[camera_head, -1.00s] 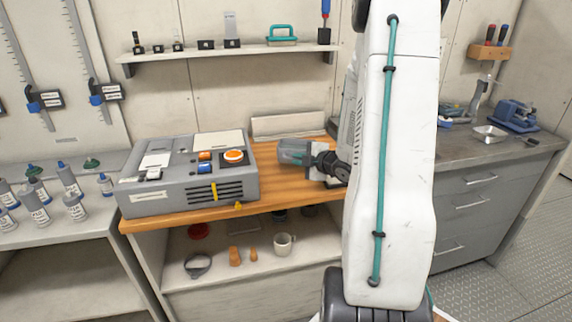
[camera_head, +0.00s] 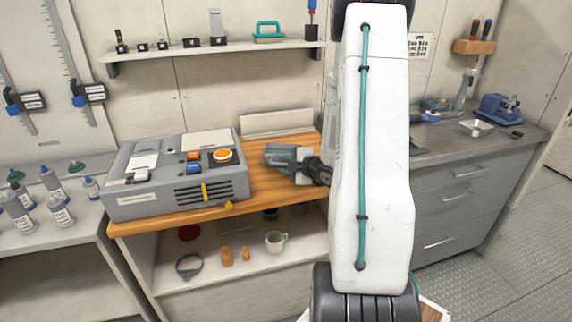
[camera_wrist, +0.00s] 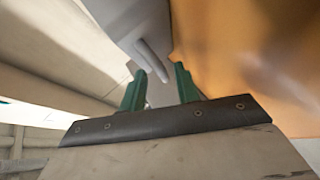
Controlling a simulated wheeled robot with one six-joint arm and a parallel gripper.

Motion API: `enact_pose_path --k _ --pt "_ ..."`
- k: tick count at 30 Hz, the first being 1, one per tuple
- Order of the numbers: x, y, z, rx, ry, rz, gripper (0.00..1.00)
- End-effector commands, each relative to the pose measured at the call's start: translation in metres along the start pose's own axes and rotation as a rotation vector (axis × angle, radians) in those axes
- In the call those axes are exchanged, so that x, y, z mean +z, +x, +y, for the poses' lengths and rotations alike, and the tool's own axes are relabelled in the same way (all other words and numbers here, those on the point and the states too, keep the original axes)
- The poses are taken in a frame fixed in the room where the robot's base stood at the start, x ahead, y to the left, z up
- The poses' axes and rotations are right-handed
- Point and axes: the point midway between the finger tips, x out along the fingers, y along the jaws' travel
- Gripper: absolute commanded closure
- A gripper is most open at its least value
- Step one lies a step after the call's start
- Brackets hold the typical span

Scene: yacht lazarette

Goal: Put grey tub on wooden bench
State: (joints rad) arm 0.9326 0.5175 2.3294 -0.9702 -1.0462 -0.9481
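The grey tub (camera_wrist: 125,18) fills the upper middle of the wrist view, with a slot-like ridge on its side. The two green fingers of my gripper (camera_wrist: 160,88) stand on either side of its near part and appear closed on it. In the head view, my gripper (camera_head: 290,160) reaches left over the wooden bench (camera_head: 262,190), with the dark grey tub at its tip. The tub is small there and partly merges with the gripper. Whether its underside touches the bench cannot be told. The orange-brown bench surface also fills the right of the wrist view (camera_wrist: 250,50).
A grey control box (camera_head: 175,175) takes up the bench's left part. A pale panel (camera_head: 277,123) stands along its back. A shelf (camera_head: 215,49) with small items hangs above. A counter with a small tray (camera_head: 476,128) stands at right.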

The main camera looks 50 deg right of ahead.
Motion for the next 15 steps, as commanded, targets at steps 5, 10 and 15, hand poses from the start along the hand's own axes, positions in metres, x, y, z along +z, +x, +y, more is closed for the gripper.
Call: enact_pose_path --k 5,10,15 --pt "0.001 -0.006 0.0 0.001 0.001 -0.002 0.68" --pt "0.002 -0.032 0.001 0.002 0.002 -0.006 0.68" --pt "0.002 -0.07 0.001 0.003 0.001 -0.006 0.68"
